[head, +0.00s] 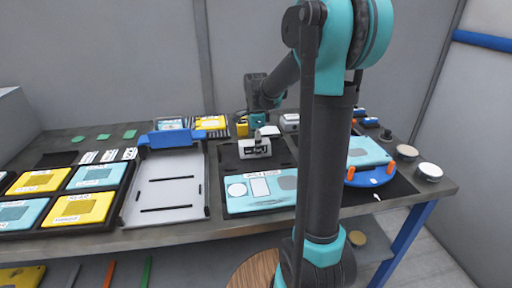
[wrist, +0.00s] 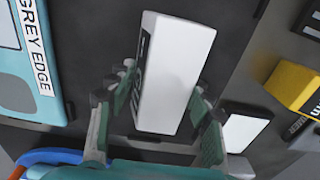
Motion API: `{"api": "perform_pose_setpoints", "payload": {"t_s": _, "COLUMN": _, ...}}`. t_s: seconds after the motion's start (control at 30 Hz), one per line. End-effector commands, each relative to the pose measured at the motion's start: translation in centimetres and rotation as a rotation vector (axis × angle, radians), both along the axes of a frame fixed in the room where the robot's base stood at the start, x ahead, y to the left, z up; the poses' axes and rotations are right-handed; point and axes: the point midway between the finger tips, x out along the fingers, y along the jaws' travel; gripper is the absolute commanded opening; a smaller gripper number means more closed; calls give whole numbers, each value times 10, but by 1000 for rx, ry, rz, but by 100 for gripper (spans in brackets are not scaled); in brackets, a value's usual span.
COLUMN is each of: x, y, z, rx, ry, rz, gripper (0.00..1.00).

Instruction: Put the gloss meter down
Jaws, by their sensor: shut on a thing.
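The gloss meter (wrist: 172,75) is a white block with a dark marked side face, between the two fingers of my gripper (wrist: 160,98) in the wrist view. The fingers are shut on its sides. In the head view the gloss meter (head: 254,149) shows as a small white and dark device over a dark mat (head: 228,158), behind a light blue panel. I cannot tell whether it touches the mat. My gripper (head: 257,121) is just behind it in the head view, its fingertips mostly hidden.
The light blue panel (head: 262,203), labelled GREY EDGE in the wrist view (wrist: 22,65), lies in front. A grey tray (head: 165,190) with a blue clamp (head: 171,139) stands left. A yellow block (wrist: 294,85) and a white piece (wrist: 245,127) lie close by. A blue fixture (head: 371,177) stands right.

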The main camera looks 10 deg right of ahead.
Motion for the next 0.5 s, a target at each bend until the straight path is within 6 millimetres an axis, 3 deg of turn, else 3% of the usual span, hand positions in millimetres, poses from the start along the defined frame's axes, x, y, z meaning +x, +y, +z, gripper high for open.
{"api": "perform_pose_setpoints", "payload": {"t_s": 0.1, "x": 0, "y": 0, "z": -3, "rx": 0, "ry": 0, "rz": 0, "gripper": 2}}
{"api": "perform_pose_setpoints", "payload": {"t_s": 0.13, "x": 0, "y": 0, "z": -3, "rx": 0, "ry": 0, "rz": 0, "gripper": 53}}
{"api": "perform_pose_setpoints", "payload": {"t_s": 0.3, "x": 0, "y": 0, "z": -2, "rx": 0, "ry": 0, "rz": 0, "gripper": 72}}
{"api": "perform_pose_setpoints", "payload": {"t_s": 0.5, "x": 0, "y": 0, "z": -2, "rx": 0, "ry": 0, "rz": 0, "gripper": 72}}
